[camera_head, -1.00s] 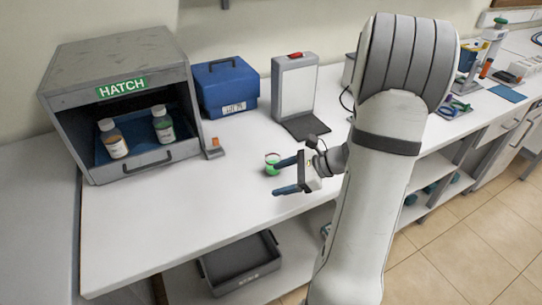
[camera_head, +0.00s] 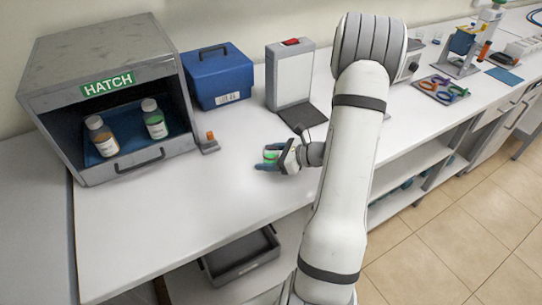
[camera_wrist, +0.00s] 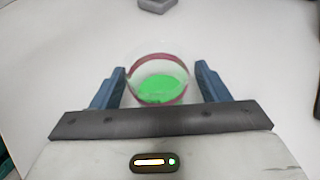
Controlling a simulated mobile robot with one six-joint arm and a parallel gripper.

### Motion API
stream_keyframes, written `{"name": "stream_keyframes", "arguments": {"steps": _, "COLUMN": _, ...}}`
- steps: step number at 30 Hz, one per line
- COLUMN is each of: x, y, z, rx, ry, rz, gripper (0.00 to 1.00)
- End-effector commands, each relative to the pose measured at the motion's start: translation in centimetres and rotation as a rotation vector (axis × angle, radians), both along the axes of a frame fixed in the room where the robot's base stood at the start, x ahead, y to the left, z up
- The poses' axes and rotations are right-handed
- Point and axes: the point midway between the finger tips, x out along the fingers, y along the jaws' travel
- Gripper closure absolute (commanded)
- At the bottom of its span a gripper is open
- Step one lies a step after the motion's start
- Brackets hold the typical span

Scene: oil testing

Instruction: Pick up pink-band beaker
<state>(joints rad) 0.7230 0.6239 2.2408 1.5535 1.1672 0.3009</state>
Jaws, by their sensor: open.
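The pink-band beaker (camera_wrist: 160,72) is a clear beaker with a pink band and green contents. It stands on the white bench. In the wrist view my gripper (camera_wrist: 163,75) is open, with one blue finger to the left of the beaker and one to the right. Small gaps show between the fingers and the glass. In the head view the beaker (camera_head: 271,155) shows as a bit of green between the fingers of my gripper (camera_head: 267,160), and is partly hidden by them.
A grey hatch box (camera_head: 104,55) holding two bottles stands at the left. A blue case (camera_head: 217,77) and a grey upright device (camera_head: 291,78) stand behind the beaker. The bench (camera_head: 170,215) left of and in front of my gripper is clear.

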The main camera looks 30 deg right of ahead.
Motion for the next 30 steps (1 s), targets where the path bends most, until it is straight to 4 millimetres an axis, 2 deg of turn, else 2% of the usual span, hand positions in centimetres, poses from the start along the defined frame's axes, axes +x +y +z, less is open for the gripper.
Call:
{"name": "stream_keyframes", "arguments": {"steps": 4, "x": 0.72, "y": 0.61, "z": -0.39, "rx": 0.0, "ry": 0.001, "rz": -0.001, "gripper": 0.31}}
{"name": "stream_keyframes", "arguments": {"steps": 11, "x": 0.74, "y": 0.58, "z": -0.44, "rx": -0.002, "ry": 0.0, "rz": -0.003, "gripper": 0.33}}
{"name": "stream_keyframes", "arguments": {"steps": 27, "x": 0.7, "y": 0.51, "z": -0.42, "rx": -0.001, "ry": 0.001, "rz": -0.003, "gripper": 0.77}}
{"name": "stream_keyframes", "arguments": {"steps": 30, "x": 0.7, "y": 0.5, "z": -0.41, "rx": 0.0, "ry": 0.0, "rz": -0.004, "gripper": 0.81}}
